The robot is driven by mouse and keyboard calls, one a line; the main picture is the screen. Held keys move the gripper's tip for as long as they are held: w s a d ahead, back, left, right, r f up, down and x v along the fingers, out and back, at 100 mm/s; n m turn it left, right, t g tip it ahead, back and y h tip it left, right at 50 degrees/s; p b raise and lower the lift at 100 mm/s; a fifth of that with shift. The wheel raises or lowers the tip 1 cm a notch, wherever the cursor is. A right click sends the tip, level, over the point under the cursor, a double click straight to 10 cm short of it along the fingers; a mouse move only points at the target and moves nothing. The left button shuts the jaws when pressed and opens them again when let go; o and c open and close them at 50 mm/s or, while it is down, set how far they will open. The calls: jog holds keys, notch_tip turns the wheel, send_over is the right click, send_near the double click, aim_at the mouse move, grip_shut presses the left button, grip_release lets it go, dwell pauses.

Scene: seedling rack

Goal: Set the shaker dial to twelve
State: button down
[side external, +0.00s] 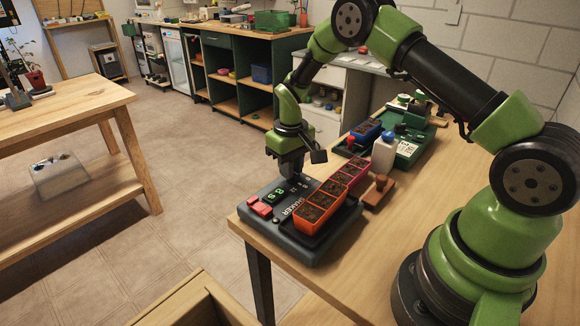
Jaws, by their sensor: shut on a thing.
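The dark grey shaker (322,252) stands at the near left corner of the bench, with the word SHAKER on its panel. Its green lit display (277,195) is small and tilted, and I cannot read its digits with certainty. Red buttons (262,209) sit at the panel's left end. My gripper (291,174) points down at the far end of the panel, shut on what appears to be the shaker dial. The fingers hide the dial, so its setting cannot be seen.
An orange-red seedling tray (306,222) with dark cells lies on the shaker, close right of my gripper. Behind it are a magenta tray (364,164), a wooden-handled stamp (380,186), a white bottle (384,152) and a green tray (407,150). The bench edge is close on the left.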

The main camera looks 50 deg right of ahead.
jog(key=m, duration=0.4)
jog(key=shift+s+d+m, duration=0.1)
jog(key=shift+d+m, duration=0.1)
jog(key=shift+m, duration=0.1)
jog(key=shift+s+d+m, duration=0.1)
jog(key=shift+m, duration=1.7)
jog(key=c, duration=1.1)
grip_release()
notch_tip(320, 180, up, 10)
